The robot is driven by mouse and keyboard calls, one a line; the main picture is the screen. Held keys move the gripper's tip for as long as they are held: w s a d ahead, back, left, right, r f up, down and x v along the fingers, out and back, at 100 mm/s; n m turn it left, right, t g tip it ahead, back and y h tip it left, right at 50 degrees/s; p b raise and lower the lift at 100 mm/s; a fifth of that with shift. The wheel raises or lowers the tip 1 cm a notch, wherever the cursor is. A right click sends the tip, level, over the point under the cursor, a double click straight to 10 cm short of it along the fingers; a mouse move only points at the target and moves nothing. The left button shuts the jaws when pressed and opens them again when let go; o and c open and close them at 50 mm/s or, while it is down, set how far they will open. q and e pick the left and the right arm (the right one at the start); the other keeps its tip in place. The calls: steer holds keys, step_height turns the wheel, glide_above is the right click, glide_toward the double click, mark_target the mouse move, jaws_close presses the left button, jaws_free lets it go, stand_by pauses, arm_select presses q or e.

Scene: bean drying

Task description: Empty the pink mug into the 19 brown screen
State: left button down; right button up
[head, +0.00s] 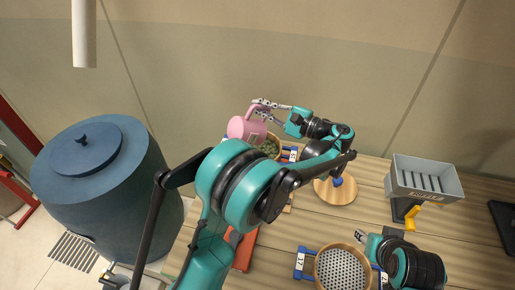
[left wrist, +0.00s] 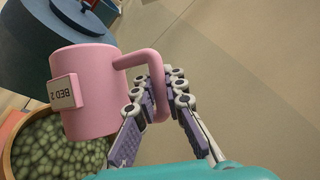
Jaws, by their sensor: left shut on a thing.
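The pink mug (head: 243,128) is held in the air by its handle in my left gripper (head: 266,110). In the left wrist view the mug (left wrist: 88,88) is tipped over, its "BED 2" label upside down. Its closed base faces up and its mouth, hidden, faces down. The gripper fingers (left wrist: 160,88) are closed around the handle. Below the mug is a round brown-rimmed screen (head: 279,152) holding many green beans (left wrist: 50,150). The mug and my arm partly cover it. Its label is too small to read surely. My right gripper (head: 366,238) is low at the right, its fingers unclear.
A second round screen (head: 342,268) with a perforated, empty-looking base and a label like "17" is at the front. A wooden disc (head: 335,190) with a blue knob lies mid-table. A grey slotted bin (head: 424,179) is at the right, and a big blue lidded barrel (head: 100,185) at the left.

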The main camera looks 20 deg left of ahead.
arm_select(q)
steer(key=shift+w+d+f+m+y+b, duration=0.3)
steer(key=shift+w+d+f+m+b, duration=0.1)
steer(key=shift+b, duration=0.35)
steer(key=shift+w+d+m+t, duration=0.2)
steer(key=shift+m+t, duration=0.1)
steer(key=shift+r, duration=0.25)
steer(key=s+a+r+n+p, duration=0.1)
steer(key=r+p, duration=0.1)
steer(key=p, duration=0.1)
steer(key=shift+s+a+r+n+h, duration=0.15)
steer(key=shift+s+a+n+h, duration=0.2)
steer(key=shift+s+n+h, duration=0.05)
steer(key=shift+f, duration=0.2)
